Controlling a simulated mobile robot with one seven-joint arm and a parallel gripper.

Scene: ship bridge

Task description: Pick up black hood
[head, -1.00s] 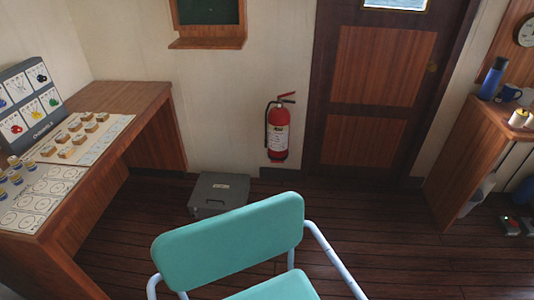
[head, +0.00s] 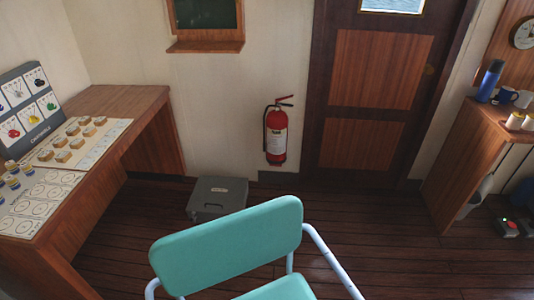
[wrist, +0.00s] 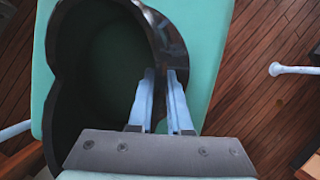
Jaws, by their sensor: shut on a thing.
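The black hood (wrist: 166,42) shows in the wrist view as a dark, open, curved shell with a glossy rim. Its opening faces the camera and shows a dark greenish interior. My gripper (wrist: 162,78) has its two pale blue fingers at the right wall of the hood, shut on that wall. The hood is in front of a teal chair surface (wrist: 205,60); I cannot tell whether it touches it. Neither the hood nor my gripper shows in the head view.
A teal chair (head: 225,245) with pale tube arms stands close in front. A wooden desk (head: 140,100) with cards and blocks is at left. A wooden shelf (head: 470,150) is at right. Floor between is clear.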

